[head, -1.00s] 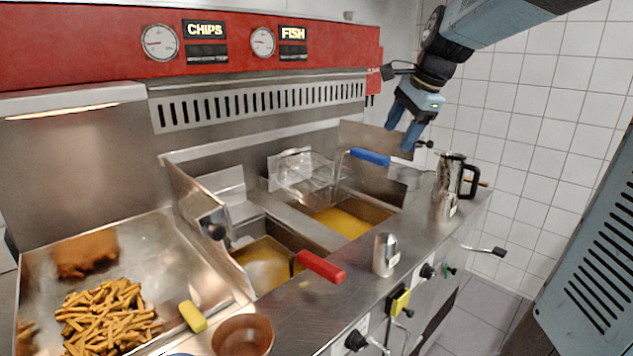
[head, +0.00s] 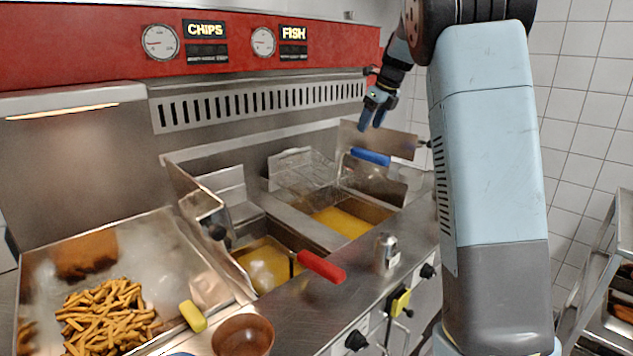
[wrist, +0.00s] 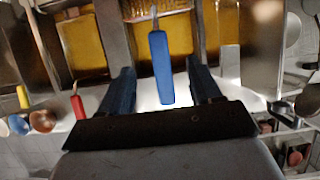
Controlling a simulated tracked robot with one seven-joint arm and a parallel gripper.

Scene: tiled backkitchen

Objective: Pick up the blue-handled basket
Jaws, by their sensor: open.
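The blue-handled basket is a wire fryer basket (head: 305,172) hung at the back of the right fryer vat, with its blue handle (head: 370,157) pointing right. My gripper (head: 370,118) is open above the blue handle in the head view. In the wrist view the blue handle (wrist: 161,68) lies between the two open fingers of my gripper (wrist: 161,92), with a gap on each side. The fingers do not appear to touch it. Most of the basket is out of the wrist view.
A metal shaker (head: 385,251) stands on the counter front. A tray of chips (head: 107,318), a yellow handle (head: 193,316) and a brown bowl (head: 243,336) are at left. My arm hides the counter's right end.

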